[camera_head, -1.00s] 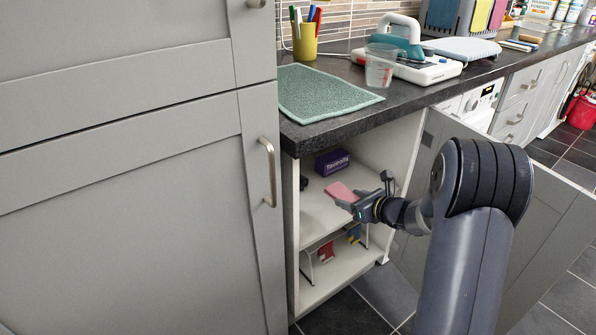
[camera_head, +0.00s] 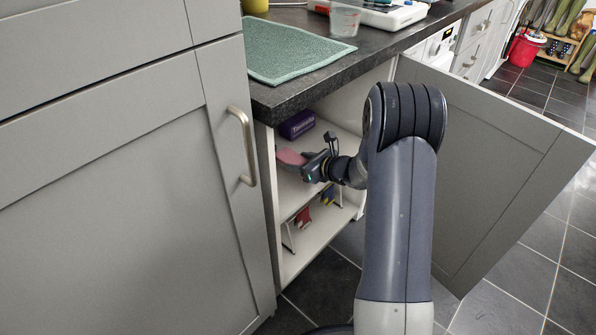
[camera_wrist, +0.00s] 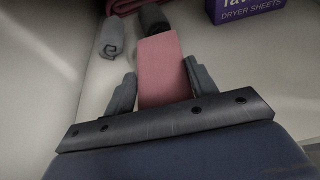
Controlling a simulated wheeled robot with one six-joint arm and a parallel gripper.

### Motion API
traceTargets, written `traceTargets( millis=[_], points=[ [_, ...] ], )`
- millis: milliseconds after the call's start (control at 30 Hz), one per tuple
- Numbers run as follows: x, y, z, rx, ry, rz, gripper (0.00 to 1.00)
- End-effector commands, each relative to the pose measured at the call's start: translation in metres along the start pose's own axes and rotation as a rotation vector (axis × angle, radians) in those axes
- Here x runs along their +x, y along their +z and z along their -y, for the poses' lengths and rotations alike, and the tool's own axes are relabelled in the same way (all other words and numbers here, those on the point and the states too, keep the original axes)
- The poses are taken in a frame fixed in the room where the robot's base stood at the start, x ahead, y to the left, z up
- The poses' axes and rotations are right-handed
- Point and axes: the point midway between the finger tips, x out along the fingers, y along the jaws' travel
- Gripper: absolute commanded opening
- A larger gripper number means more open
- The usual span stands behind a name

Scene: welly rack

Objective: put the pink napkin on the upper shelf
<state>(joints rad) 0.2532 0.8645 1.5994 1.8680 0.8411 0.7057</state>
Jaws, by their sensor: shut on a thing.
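The pink napkin (camera_head: 290,158) is held in my gripper (camera_head: 297,165), inside the open cupboard and over the upper shelf (camera_head: 292,195). In the wrist view the pink napkin (camera_wrist: 163,68) is a flat folded strip reaching forward from between the two fingers of my gripper (camera_wrist: 150,88). The fingers are shut on it. I cannot tell whether its far end touches the shelf (camera_wrist: 85,85).
A purple dryer sheets box (camera_head: 297,124) stands at the back of the upper shelf. Rolled grey cloths (camera_wrist: 112,38) lie near the napkin's far end. The cupboard door (camera_head: 490,165) stands open at right. Red and blue items (camera_head: 303,216) are below.

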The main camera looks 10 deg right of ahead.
Motion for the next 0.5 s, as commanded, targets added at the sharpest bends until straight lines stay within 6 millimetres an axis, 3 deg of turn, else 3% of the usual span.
traceTargets(
  millis=[233, 500],
  points=[
    [0.013, -0.032, 0.0, 0.003, 0.001, -0.001, 0.32],
    [0.013, -0.033, 0.0, 0.0, 0.001, 0.0, 0.32]
  ],
)
